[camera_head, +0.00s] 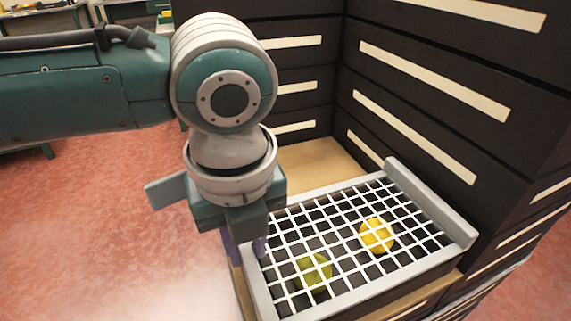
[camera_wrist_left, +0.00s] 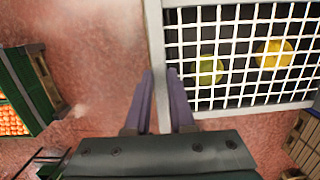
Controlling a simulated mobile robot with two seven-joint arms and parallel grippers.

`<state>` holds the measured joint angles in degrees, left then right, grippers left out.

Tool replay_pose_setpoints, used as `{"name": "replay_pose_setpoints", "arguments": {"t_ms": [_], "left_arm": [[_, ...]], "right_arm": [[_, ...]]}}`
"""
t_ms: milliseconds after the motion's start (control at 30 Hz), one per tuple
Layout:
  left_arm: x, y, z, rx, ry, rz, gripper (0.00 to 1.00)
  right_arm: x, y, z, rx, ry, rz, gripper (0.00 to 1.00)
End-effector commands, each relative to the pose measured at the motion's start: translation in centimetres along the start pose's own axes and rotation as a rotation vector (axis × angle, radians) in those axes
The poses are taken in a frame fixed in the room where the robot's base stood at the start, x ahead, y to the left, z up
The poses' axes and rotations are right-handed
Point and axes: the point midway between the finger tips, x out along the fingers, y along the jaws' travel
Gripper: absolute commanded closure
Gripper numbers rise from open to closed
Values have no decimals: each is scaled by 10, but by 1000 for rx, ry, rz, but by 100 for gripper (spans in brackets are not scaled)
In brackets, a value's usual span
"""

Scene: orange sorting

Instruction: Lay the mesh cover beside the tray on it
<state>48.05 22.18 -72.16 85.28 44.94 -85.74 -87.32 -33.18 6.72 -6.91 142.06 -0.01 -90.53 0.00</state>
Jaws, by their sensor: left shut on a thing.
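The mesh cover (camera_head: 345,222), a white square grid, lies across the top of the grey tray (camera_head: 432,203). Whether it rests fully on the rim or sits slightly above it I cannot tell. A yellow fruit (camera_head: 376,235) and a greenish fruit (camera_head: 314,271) show through the grid. My left gripper (camera_head: 247,250) points down at the cover's left edge, its fingers shut on that edge. In the left wrist view the fingers (camera_wrist_left: 160,78) stand on both sides of a pale strip, with the grid (camera_wrist_left: 240,38) to their right. My right gripper is not in view.
A dark slatted wall (camera_head: 440,110) with pale strips stands close behind and right of the tray. Bare wooden surface (camera_head: 318,165) shows behind the tray. A crate of oranges (camera_wrist_left: 12,122) stands at the left of the left wrist view. Reddish floor (camera_head: 110,240) lies open at left.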

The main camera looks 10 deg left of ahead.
Motion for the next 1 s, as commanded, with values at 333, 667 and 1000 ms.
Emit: {"name": "replay_pose_setpoints", "arguments": {"t_ms": [333, 667, 1000], "left_arm": [[3, -1, 0, 0, 0, -2, 100], [8, 0, -1, 0, 0, 0, 61], [7, 0, -1, 0, 0, 0, 48]], "right_arm": [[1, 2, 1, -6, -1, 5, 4], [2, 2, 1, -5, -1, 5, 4], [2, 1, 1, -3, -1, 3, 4]]}}
